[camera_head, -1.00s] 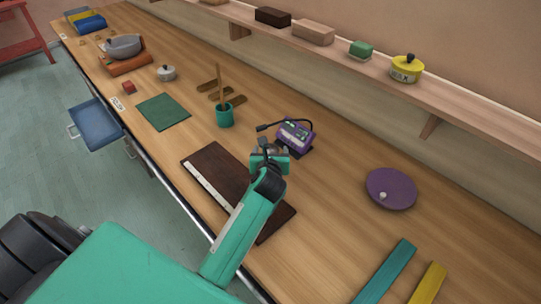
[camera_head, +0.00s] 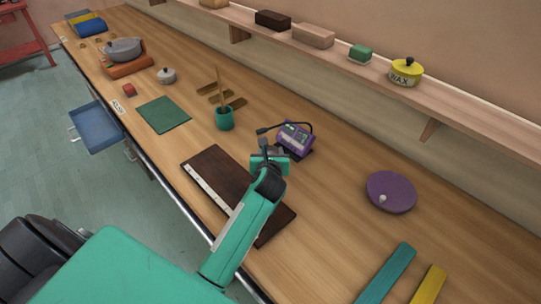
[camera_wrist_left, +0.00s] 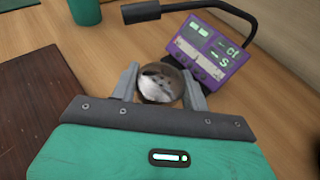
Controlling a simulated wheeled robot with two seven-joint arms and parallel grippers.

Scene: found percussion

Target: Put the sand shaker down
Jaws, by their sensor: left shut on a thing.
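My left gripper (camera_head: 268,154) is over the bench, at the far end of the dark brown board and just in front of the purple meter. In the left wrist view its two grey fingers (camera_wrist_left: 160,88) are shut on a round metal thing with a shiny mottled top, which I take to be the sand shaker (camera_wrist_left: 158,80). The shaker is hard to make out in the head view, behind the gripper. I cannot tell whether its base touches the bench. My right gripper is not in view.
The purple meter (camera_head: 293,138) with its black bent arm stands close beyond the gripper. The dark brown board (camera_head: 218,172) lies to its left. A teal cup (camera_head: 224,119) with sticks stands farther back. A purple disc (camera_head: 391,192) lies to the right, with bare bench between.

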